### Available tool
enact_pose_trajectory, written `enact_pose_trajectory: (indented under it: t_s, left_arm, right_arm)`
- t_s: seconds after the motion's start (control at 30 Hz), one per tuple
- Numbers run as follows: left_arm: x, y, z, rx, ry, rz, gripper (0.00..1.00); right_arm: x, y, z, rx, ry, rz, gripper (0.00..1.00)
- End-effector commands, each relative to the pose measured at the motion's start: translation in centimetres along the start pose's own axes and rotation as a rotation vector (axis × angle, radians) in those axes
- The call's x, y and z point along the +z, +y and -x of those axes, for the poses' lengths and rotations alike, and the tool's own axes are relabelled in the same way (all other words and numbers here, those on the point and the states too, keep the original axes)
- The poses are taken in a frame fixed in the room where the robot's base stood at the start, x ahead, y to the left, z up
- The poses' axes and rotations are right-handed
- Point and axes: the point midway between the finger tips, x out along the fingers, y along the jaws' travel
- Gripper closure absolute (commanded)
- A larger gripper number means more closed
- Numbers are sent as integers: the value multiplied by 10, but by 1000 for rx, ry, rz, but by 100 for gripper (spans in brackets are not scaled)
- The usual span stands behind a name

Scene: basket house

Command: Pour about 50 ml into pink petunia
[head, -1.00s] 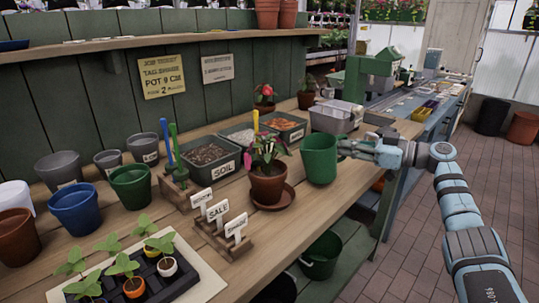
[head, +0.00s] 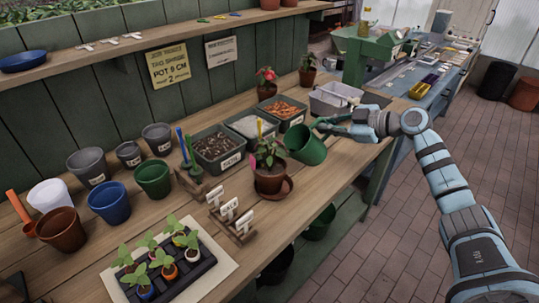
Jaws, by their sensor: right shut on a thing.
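A green can (head: 307,146) is held tilted toward the left, with its mouth side near a potted plant. My right gripper (head: 325,127) is shut on it from the right. The plant, which looks like the pink petunia (head: 268,158), has green leaves and a little pink showing. The can is just right of the leaves. My left gripper is not in view.
Trays of soil (head: 217,152), white grains (head: 246,124) and orange bits (head: 283,109) stand behind the plant. White label signs (head: 231,212) stand in front of it. A seedling tray (head: 165,275) and empty pots (head: 110,200) are at left. Another flowering plant (head: 266,90) is behind.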

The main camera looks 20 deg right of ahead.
Motion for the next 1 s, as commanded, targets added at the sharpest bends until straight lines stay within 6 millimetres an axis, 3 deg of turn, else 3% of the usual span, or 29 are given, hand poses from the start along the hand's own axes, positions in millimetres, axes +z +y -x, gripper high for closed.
enact_pose_trajectory:
  t_s: [1.0]
  left_arm:
    - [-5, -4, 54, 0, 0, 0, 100]
  right_arm:
    - [-27, 5, 10, 7, -108, 143, 100]
